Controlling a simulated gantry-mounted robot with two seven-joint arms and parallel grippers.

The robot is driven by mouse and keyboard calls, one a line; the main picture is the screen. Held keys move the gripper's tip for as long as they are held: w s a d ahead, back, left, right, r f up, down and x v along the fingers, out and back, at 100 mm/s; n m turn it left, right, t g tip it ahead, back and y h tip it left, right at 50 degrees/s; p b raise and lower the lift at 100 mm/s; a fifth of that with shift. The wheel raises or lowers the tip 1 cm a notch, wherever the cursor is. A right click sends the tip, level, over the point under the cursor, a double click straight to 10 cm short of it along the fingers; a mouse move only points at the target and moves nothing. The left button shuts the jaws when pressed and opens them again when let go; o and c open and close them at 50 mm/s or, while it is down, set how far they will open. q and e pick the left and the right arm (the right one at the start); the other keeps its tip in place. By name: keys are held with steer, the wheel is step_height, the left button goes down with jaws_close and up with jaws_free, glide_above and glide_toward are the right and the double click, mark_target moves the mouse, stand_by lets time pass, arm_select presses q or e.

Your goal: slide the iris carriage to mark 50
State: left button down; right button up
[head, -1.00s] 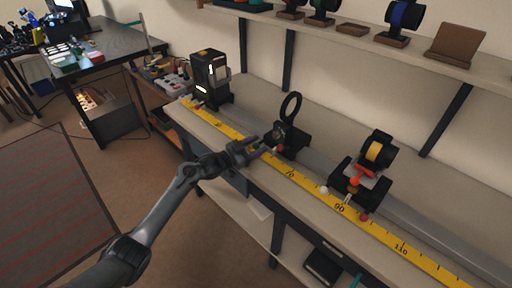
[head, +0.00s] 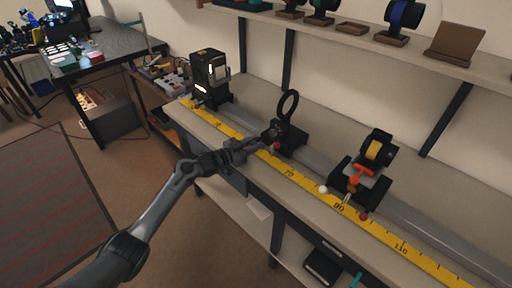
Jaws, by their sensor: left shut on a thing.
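The iris carriage (head: 291,141) is a black block with an upright black ring (head: 288,105), and it sits on the grey rail behind the yellow scale (head: 313,187). A small red knob shows at its front, a little left of the scale's 70 label. My left gripper (head: 264,141) reaches over the scale and is shut on the front left side of the carriage. The exact grip is small and partly hidden by the fingers. My right gripper is not in view.
A black lamp-like box (head: 208,78) stands at the rail's left end. Another carriage with a yellow and red part (head: 368,168) stands on the rail near 90. The rail between the lamp box and the iris carriage looks clear. A shelf (head: 350,45) runs above.

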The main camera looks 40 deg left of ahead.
arm_select(q)
steer(key=a+b, duration=0.1)
steer(key=a, duration=0.2)
steer(key=a+b, duration=0.1)
steer(key=a, duration=0.2)
steer(key=w+a+b, duration=0.1)
steer(key=a+b, duration=0.1)
steer(key=a, duration=0.1)
steer(key=shift+f, duration=0.2)
steer(key=shift+a+r, duration=0.15)
steer(key=shift+a, duration=0.1)
steer(key=shift+d, duration=0.2)
steer(key=c, duration=0.9)
jaws_free()
steer(key=shift+s, duration=0.1)
steer(key=shift+s+a+r+p, duration=0.1)
steer(key=shift+s+a+p, duration=0.05)
steer(key=shift+s+p, duration=0.3)
steer(key=p+v, duration=0.3)
steer(key=v, duration=0.6)
steer(key=shift+s+p, duration=0.3)
steer(key=shift+s, duration=0.05)
steer(key=shift+a, duration=0.15)
